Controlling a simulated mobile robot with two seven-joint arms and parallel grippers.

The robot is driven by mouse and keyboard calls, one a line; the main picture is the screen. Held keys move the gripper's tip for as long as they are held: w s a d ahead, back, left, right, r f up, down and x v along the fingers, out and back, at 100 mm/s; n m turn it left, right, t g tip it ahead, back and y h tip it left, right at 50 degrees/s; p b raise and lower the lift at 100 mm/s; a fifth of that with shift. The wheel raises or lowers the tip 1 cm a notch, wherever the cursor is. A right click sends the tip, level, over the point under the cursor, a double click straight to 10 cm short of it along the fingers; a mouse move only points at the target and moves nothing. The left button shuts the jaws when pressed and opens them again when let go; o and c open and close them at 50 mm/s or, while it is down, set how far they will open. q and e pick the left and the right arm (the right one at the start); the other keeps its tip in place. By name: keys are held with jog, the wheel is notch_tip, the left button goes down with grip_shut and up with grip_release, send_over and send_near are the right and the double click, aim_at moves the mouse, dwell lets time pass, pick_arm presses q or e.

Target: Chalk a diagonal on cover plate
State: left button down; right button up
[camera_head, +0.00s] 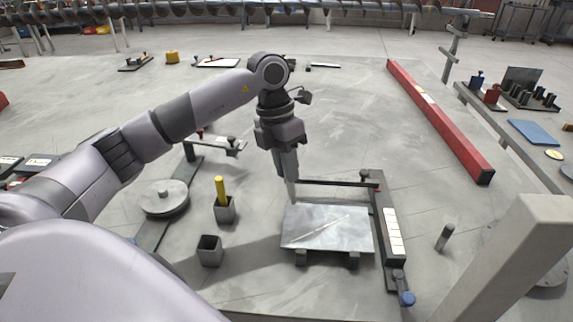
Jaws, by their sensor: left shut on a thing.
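The cover plate (345,240) is a grey metal sheet lying on dark supports in the middle of the bench. A thin pale line runs on it slantwise, from lower left towards upper right. My left gripper (290,185) points down at the plate's far left corner. It is shut on a slim, pale stick, taken as the chalk (292,195), which is mostly hidden by the fingers. I cannot tell whether its tip touches the plate. My right gripper is not in view.
A square cup (225,214) holds a yellow stick (220,188); a second cup (210,256) looks empty. A dark bar fixture (386,215) with a blue knob (407,299) borders the plate's right side. A round metal disc (164,196) lies left. A red beam (440,120) lies right.

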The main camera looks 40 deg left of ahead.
pick_arm(q)
jog(key=shift+f+b, duration=0.3)
jog(key=shift+f, duration=0.2)
dwell(0.5)
jog(key=shift+d+r+p, duration=0.1)
jog(key=shift+d+p, duration=0.2)
jog(key=shift+d, duration=0.6)
jog(key=shift+d, duration=0.15)
jog(key=shift+d, duration=0.8)
jog(key=shift+d, duration=0.15)
